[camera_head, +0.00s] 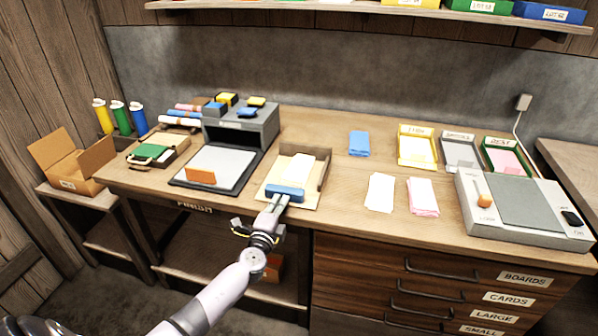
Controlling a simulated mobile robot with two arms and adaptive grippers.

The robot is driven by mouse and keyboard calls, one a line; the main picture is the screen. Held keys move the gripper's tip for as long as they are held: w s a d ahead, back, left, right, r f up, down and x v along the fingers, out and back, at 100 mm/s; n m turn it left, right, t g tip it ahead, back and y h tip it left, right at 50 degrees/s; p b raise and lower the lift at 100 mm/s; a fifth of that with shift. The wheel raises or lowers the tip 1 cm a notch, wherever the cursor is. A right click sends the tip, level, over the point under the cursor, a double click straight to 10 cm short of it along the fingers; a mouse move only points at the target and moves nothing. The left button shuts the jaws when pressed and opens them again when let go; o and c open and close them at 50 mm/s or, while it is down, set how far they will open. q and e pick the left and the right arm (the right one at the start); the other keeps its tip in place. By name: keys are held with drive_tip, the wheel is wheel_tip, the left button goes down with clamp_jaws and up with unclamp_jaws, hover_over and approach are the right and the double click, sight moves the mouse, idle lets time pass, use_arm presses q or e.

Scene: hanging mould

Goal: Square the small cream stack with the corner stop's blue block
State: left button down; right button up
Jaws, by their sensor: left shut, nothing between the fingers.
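The small cream stack (298,166) lies in the corner stop (267,184), a pale board with brown walls along its back and right. The blue block (287,191) sits near the stop's front edge, in front of the stack. Any gap between block and stack is too small to tell. My left gripper (281,199) reaches in from the front, shut and empty, with its fingertips at the block's near side. I cannot tell whether they touch it. My right gripper is not in view.
A dark-edged pad (217,166) with an orange block lies left of the stop. A cream stack (380,192) and a pink stack (423,197) lie to the right, with a blue stack (359,143) behind. A grey machine (522,214) stands far right.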

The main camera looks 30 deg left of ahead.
sight(285, 192)
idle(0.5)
use_arm(q)
drive_tip(key=shift+b+x, duration=1.6)
drive_tip(key=shift+x, duration=1.45)
drive_tip(key=shift+s+d+p, duration=0.1)
drive_tip(key=shift+s+p, duration=0.2)
drive_tip(key=shift+s, duration=0.2)
drive_tip(key=p+v, duration=0.1)
drive_tip(key=v, duration=0.3)
drive_tip(key=shift+s, duration=0.1)
drive_tip(key=v, duration=0.5)
drive_tip(key=shift+s+d+p, duration=0.15)
drive_tip(key=shift+s+p, duration=0.15)
drive_tip(key=shift+s, duration=0.1)
